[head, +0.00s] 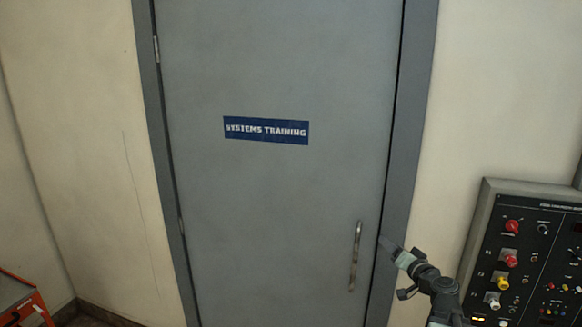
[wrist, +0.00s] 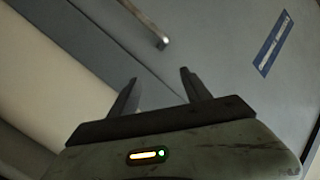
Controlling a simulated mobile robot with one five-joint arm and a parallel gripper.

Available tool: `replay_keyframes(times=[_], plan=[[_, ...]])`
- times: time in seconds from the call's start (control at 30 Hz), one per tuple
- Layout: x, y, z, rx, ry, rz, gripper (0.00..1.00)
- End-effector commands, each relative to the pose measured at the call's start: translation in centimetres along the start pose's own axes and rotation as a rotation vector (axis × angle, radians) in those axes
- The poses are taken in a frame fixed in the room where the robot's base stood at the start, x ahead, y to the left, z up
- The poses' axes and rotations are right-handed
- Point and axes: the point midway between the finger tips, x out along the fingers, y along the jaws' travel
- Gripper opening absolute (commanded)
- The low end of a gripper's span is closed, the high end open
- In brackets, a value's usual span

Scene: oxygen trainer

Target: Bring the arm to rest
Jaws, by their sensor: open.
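My gripper (wrist: 160,82) is open in the wrist view, with two dark fingers apart and nothing between them. In the head view my gripper (head: 388,245) is at the lower right, in front of the right edge of the grey door (head: 270,210). It appears just right of the door's metal handle (head: 355,256). The handle (wrist: 150,25) also shows in the wrist view, beyond the fingers, with a gap in the picture between them. I cannot tell how far the gripper is from the door.
The door is closed and bears a blue "SYSTEMS TRAINING" sign (head: 266,130). A control panel (head: 530,245) with coloured knobs stands at the right, beside my arm. An orange box (head: 22,303) sits at the lower left. Pale walls flank the door.

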Motion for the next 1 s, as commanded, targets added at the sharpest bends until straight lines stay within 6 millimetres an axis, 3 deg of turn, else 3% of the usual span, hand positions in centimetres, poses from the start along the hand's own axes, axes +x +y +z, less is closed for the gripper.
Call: replay_keyframes(times=[0.03,0.1,0.23,0.37,0.4,0.47,0.5,0.6,0.7,0.8,1.0], plan=[[1.6,-2.2,4.1,-0.037,-0.073,-0.04,0.56],[3.1,-5.3,9.3,-0.093,-0.188,-0.089,0.56],[4.2,-10.2,19.6,-0.207,-0.43,-0.16,0.56],[2.4,-12.9,30.6,-0.338,-0.732,-0.17,0.56],[1.2,-13.0,33.9,-0.385,-0.842,-0.146,0.56],[-1.3,-11.6,37.8,-0.453,-1.015,-0.06,0.56],[-3.2,-9.8,38.9,-0.485,-1.117,0.034,0.56],[-7.4,-5.1,38.0,-0.495,-1.27,0.286,0.56],[-10.2,-2.6,37.2,-0.465,-1.346,0.469,0.56],[-11.4,-2.3,37.1,-0.408,-1.369,0.542,0.56],[-11.3,-2.3,37.1,-0.397,-1.362,0.546,0.56]])
